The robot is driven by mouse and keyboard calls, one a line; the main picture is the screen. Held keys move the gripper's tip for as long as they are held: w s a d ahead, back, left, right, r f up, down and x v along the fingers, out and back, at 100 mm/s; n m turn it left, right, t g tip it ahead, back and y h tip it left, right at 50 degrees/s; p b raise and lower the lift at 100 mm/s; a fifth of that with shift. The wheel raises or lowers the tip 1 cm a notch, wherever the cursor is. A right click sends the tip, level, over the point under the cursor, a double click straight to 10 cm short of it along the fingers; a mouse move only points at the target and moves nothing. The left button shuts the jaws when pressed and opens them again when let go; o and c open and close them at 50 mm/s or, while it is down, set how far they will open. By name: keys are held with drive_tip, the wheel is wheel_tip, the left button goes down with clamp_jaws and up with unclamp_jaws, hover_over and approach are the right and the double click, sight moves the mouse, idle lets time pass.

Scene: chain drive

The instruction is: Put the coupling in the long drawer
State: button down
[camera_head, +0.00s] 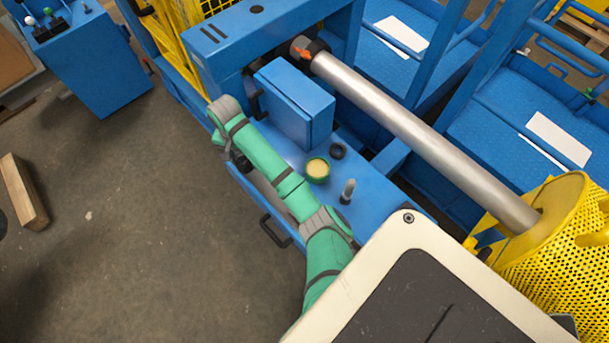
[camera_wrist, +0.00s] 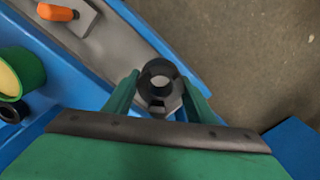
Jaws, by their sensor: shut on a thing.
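The coupling (camera_wrist: 160,92) is a dark ring-shaped part with a round hole through it. My gripper (camera_wrist: 160,80) is shut on it, with a green finger on each side. In the head view my gripper (camera_head: 236,158) is at the bench's front edge and the coupling is a small dark shape (camera_head: 244,163) beside it. The long drawer stands open, its grey inside (camera_wrist: 108,40) showing in the wrist view, with an orange-handled tool (camera_wrist: 58,13) in it. The coupling appears over the drawer near its outer wall; its height above the drawer floor is unclear. My arm hides part of the drawer.
A green tin (camera_head: 317,170), a black ring (camera_head: 337,151) and a grey upright part (camera_head: 347,191) stand on the blue bench. A blue box (camera_head: 293,105) stands behind. A wooden block (camera_head: 24,192) lies on the open floor at left.

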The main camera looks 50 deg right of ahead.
drive_tip(key=s+d+r+m, duration=0.1)
drive_tip(key=s+d+m, duration=0.2)
drive_tip(key=s+d, duration=0.15)
drive_tip(key=f, duration=1.7)
drive_tip(key=shift+a+f, duration=0.25)
drive_tip(key=shift+s, duration=0.1)
drive_tip(key=c, duration=0.8)
unclamp_jaws()
drive_tip(key=shift+f, duration=0.1)
wheel_tip(320, 180, up, 12)
